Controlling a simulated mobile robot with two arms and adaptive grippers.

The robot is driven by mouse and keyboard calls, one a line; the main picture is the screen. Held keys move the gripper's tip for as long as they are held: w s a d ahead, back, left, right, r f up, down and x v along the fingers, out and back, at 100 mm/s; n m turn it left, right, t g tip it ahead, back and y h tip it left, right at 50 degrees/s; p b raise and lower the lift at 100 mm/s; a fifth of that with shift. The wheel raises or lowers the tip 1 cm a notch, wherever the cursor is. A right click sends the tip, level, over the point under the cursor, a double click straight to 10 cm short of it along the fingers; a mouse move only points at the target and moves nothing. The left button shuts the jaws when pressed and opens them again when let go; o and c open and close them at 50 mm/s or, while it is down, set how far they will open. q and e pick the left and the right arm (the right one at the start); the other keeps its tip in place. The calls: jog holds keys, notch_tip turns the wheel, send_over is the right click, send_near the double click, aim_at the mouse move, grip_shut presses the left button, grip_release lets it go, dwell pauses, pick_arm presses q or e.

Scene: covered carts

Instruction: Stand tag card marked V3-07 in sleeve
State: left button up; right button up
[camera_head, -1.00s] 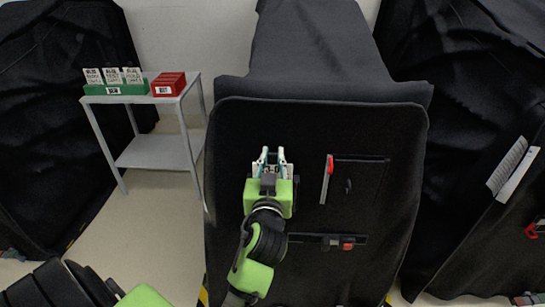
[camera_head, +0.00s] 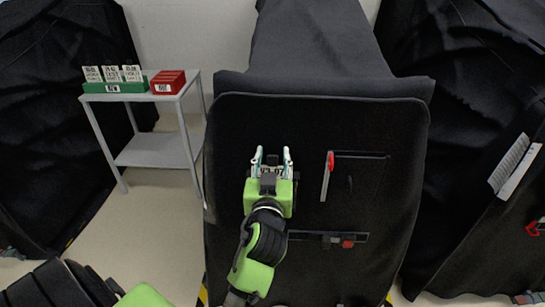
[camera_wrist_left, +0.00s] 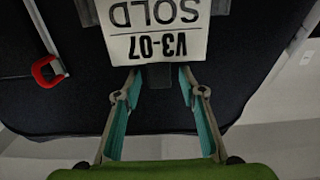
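My left gripper (camera_head: 272,158) is in front of the dark covered cart's upper face, its fingers spread apart. The white tag card, marked V3-07 and SOLD (camera_wrist_left: 155,30), appears upside down in the left wrist view, just beyond the fingertips (camera_wrist_left: 160,82). The teal finger pads stand apart with a gap between them and do not pinch the card. In the head view the gripper covers most of the card; only white bits show between and beside the fingers. The sleeve is not clearly visible, so I cannot tell how the card sits in it. My right gripper is not in view.
A red-tipped handle (camera_head: 328,163) stands right of the gripper; it also shows in the wrist view (camera_wrist_left: 48,71). A slot with a red piece (camera_head: 348,244) is below. A grey shelf cart (camera_head: 155,150) at left bears a green card holder (camera_head: 114,88) and a red box (camera_head: 168,83).

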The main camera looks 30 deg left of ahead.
pick_arm(q)
notch_tip(320, 180, up, 10)
dwell(0.5)
dwell(0.5)
